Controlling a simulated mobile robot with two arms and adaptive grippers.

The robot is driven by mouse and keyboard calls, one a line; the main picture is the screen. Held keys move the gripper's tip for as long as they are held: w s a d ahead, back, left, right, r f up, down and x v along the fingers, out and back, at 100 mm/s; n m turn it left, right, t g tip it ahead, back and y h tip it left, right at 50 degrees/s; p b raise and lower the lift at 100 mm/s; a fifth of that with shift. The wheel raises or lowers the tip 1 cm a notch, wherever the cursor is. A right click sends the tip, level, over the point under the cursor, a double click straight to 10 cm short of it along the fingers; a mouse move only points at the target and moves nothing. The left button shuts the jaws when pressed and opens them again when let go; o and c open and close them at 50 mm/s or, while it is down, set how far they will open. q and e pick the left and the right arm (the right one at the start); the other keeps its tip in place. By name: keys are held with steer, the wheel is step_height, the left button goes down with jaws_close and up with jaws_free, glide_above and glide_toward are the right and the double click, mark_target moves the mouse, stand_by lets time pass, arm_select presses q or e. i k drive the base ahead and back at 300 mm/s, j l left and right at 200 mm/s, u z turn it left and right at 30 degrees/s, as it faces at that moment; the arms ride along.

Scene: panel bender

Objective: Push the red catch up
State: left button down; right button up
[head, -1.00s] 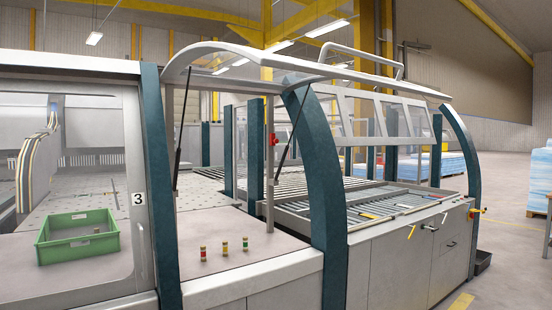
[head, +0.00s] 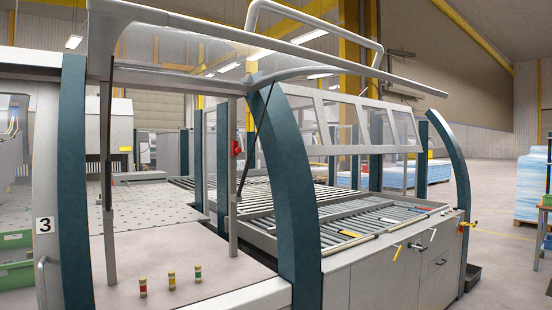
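The red catch (head: 236,148) is small and sits on a thin upright grey post (head: 233,185) of the panel bender, beneath the clear hood (head: 190,50). It is too small to tell its exact setting. Neither of my grippers shows in the head view.
A flat grey surface (head: 185,255) with several small red, yellow and green-banded posts lies in front. A dark teal curved frame (head: 290,190) stands right of the catch. A roller table (head: 330,222) and cabinet with levers lie right. Open floor is at far right.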

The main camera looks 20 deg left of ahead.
mark_target(236, 150)
steer(key=i+z, duration=0.3)
steer(key=i, duration=0.85)
